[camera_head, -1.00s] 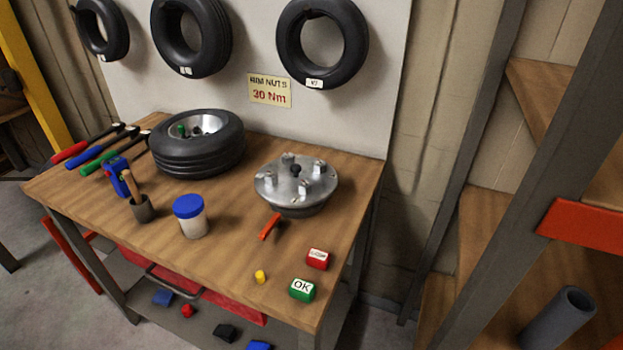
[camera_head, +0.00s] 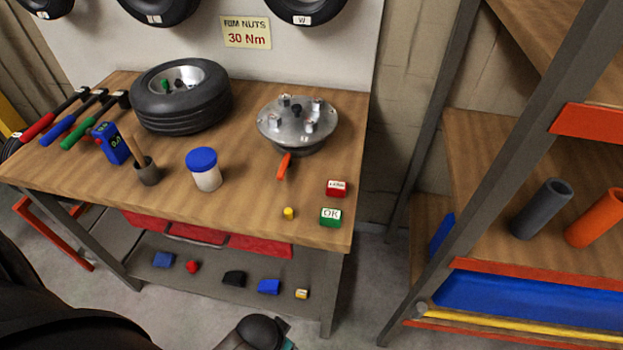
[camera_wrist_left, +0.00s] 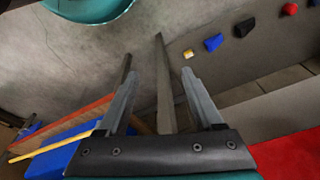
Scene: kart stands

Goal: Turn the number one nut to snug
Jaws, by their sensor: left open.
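A round metal hub plate (camera_head: 270,126) with several upright posts and nuts stands at the bench's back right, an orange handle (camera_head: 284,166) sticking out in front. I cannot make out which nut is number one. Three long-handled tools lie at the left, with red (camera_head: 38,126), blue (camera_head: 59,130) and green (camera_head: 79,134) handles. A blue device with a small display (camera_head: 111,143) stands in front of them. In the left wrist view my left gripper (camera_wrist_left: 158,72) is open and empty, over the floor and away from the bench top. My right gripper is not in view.
A shelf rack (camera_head: 480,145) stands to the right.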

